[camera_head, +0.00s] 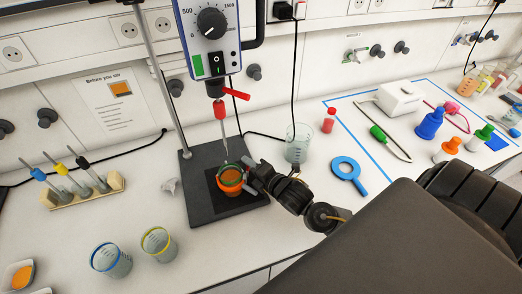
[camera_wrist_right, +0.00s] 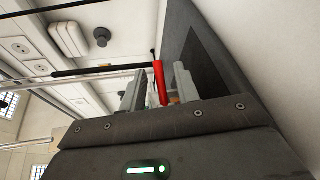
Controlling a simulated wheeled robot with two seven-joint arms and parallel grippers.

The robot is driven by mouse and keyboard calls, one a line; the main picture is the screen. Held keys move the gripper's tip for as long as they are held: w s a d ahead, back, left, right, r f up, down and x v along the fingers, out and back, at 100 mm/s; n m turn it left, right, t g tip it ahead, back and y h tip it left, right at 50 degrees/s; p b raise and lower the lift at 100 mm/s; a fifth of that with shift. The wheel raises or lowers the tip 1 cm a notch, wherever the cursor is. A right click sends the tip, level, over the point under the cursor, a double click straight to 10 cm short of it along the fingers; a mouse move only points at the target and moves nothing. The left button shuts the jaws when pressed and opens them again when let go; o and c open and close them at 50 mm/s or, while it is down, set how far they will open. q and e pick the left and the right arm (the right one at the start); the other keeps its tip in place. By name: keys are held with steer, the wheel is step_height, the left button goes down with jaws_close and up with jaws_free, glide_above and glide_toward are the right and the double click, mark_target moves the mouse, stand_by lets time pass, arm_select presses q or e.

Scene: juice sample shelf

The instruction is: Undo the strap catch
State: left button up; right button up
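A beaker (camera_head: 231,176) with orange contents stands on the dark stirrer base, with a green rim and a red-orange band around it that looks like the strap. My right gripper (camera_head: 255,172) reaches in from the right, close beside the beaker. In the right wrist view my right gripper (camera_wrist_right: 160,88) has its two fingers apart, with a slim red bar (camera_wrist_right: 159,80) between them. The bar may be the strap catch. A gap shows between it and the left finger. The catch is too small to make out in the head view. My left gripper is not in view.
The stirrer (camera_head: 211,40) and its red chuck (camera_head: 220,110) hang above the beaker on a stand (camera_head: 203,200). Two rimmed beakers (camera_head: 111,261) (camera_head: 158,244) stand at the front left.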

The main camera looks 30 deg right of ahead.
steer(key=b+v, duration=0.1)
steer(key=v, duration=0.7)
steer(key=shift+f+b, duration=0.2)
steer(key=shift+b, duration=0.2)
steer(key=shift+s+d+r, duration=0.1)
steer(key=shift+s+r, duration=0.2)
steer(key=shift+s, duration=0.2)
